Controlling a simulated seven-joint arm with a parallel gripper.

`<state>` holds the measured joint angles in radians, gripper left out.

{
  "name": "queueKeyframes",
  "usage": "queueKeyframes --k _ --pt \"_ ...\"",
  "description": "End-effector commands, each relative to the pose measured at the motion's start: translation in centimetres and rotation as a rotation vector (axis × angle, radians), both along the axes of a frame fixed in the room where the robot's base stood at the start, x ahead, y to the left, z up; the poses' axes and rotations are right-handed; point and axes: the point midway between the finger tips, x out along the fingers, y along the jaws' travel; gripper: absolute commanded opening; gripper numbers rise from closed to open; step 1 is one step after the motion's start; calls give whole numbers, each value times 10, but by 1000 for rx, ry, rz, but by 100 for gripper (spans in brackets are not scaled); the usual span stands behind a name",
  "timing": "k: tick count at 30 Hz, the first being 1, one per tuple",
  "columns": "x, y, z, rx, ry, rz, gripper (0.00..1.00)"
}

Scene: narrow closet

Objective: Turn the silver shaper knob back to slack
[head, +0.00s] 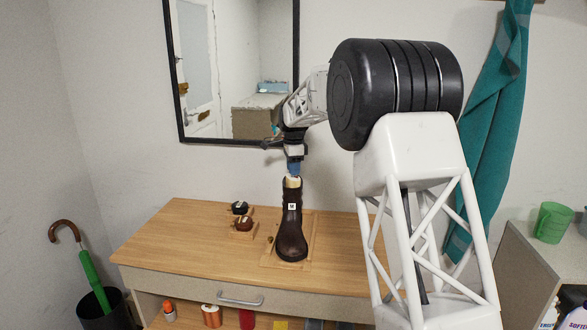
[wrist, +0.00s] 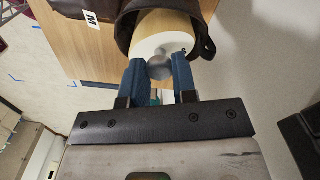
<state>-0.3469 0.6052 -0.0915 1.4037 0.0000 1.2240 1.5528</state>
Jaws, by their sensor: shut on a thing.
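A dark brown boot (head: 291,222) stands upright on a wooden board (head: 272,261) on the cabinet top, with a white label on its shaft. A pale shaper (wrist: 163,33) fills the boot's opening, and its top shows in the wrist view. The silver knob (wrist: 160,67) sits on top of the shaper, between the blue fingers. My gripper (wrist: 160,75) is shut on the knob from above. In the head view my gripper (head: 294,168) hides the knob. Any mark on the knob is too small to read.
Two small dark items (head: 241,215) on wooden blocks stand left of the boot. A framed mirror (head: 235,75) hangs on the wall behind. A teal cloth (head: 490,130) hangs at the right. The cabinet top's left side (head: 175,240) is clear.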

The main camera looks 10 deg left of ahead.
Motion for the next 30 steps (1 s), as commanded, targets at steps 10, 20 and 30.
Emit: queueKeyframes --k 10,20,30 --pt "0 0 1 0 -4 102 2" --pt "0 1 1 -1 -12 351 2" --pt "-1 0 0 -1 -20 674 2"
